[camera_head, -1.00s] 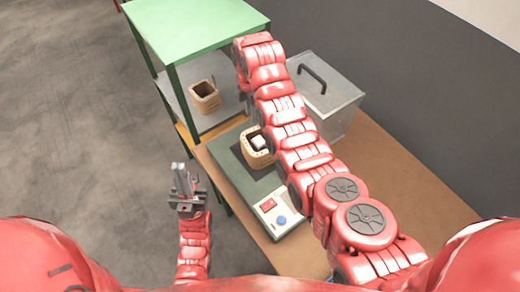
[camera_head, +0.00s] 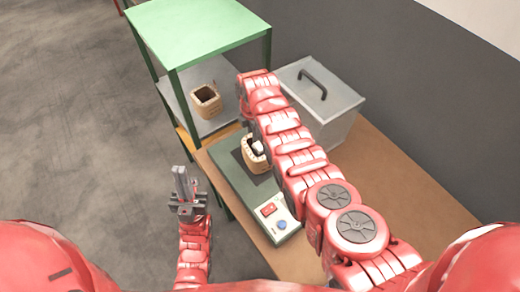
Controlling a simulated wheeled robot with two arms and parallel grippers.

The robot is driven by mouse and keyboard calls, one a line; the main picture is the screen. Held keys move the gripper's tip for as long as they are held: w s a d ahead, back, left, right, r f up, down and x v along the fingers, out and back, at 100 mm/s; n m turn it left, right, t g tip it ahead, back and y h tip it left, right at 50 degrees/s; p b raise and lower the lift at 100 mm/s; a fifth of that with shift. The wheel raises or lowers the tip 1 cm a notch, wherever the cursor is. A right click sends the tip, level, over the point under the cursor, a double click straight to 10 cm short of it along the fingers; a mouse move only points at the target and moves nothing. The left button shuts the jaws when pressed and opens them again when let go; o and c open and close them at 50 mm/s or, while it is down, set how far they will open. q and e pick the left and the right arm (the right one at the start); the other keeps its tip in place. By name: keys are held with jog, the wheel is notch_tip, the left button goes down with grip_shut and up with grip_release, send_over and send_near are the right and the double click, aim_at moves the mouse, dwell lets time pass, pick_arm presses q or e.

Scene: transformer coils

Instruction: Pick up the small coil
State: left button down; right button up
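One wooden-coloured square coil (camera_head: 206,101) with a dark hollow stands on the shelf of the green rack. Another tan coil (camera_head: 252,162), with a white block inside it, sits on the green device. I cannot tell from their size which is the small coil. My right arm reaches over the device, and its far end is just above and right of the rack shelf coil. The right gripper is hidden behind the arm. My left gripper (camera_head: 182,180) points upward, left of the device and apart from both coils. Its fingers look close together, and no object shows between them.
The green device (camera_head: 228,178) has a red switch and a blue knob (camera_head: 282,225) at its front. A grey metal box (camera_head: 340,110) with a black handle stands behind my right arm. The green-topped rack (camera_head: 195,30) stands at the back left. The brown tabletop (camera_head: 400,190) is clear at right.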

grip_shut()
dwell(1.4)
